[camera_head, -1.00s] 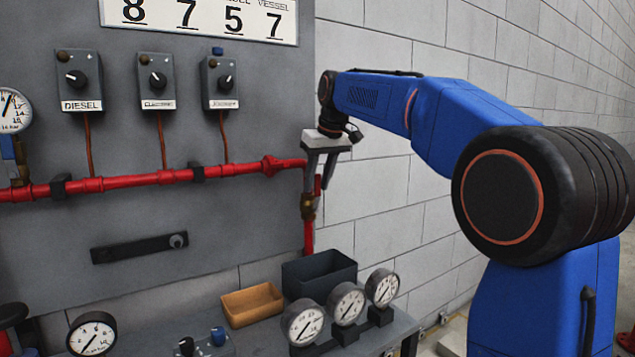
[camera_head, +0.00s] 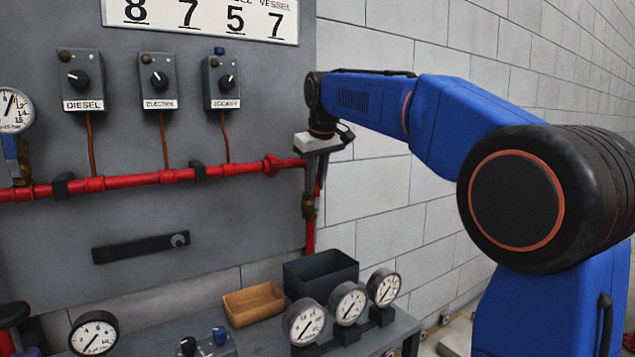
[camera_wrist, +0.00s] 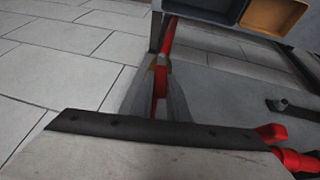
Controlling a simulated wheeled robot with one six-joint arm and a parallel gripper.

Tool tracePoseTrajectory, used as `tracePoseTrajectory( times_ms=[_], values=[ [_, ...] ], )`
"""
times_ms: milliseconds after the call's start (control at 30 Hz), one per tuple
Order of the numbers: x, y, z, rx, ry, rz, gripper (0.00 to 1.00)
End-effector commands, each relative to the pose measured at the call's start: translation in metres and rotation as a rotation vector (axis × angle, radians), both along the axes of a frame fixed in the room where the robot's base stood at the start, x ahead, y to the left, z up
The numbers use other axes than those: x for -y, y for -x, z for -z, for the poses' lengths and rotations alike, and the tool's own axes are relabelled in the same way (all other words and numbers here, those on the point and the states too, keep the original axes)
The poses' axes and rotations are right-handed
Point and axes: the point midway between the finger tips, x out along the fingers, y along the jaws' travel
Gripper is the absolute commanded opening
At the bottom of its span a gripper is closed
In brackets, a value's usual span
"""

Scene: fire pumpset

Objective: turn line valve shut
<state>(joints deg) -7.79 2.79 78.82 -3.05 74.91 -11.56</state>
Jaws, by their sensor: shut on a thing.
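The line valve (camera_head: 308,207) is a brass body on the red vertical pipe at the right edge of the grey panel. My gripper (camera_head: 316,184) points down just above it in the head view, its fingers seen nearly edge-on. In the wrist view my gripper (camera_wrist: 158,103) has its two grey fingers on either side of the valve's red lever (camera_wrist: 160,84), shut on it. The brass body lies beyond the fingertips there. In the head view the lever is mostly hidden behind the fingers, so its exact angle cannot be told.
A red horizontal pipe (camera_head: 130,181) crosses the panel close to my gripper. Below stand a dark bin (camera_head: 320,275), a tan tray (camera_head: 254,303) and several gauges on a grey bench. The block wall (camera_head: 385,195) to the right is bare.

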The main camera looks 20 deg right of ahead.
Motion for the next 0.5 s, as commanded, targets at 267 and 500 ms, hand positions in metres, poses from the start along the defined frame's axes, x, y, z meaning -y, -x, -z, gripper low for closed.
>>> tracePoseTrajectory(
  times_ms=[267, 500],
  values=[
    [-0.0003, 0.0004, 0.0005, -0.002, 0.001, 0.0, 0.17],
    [0.0, 0.0001, 0.0003, -0.001, 0.0, 0.0, 0.34]
  ],
)
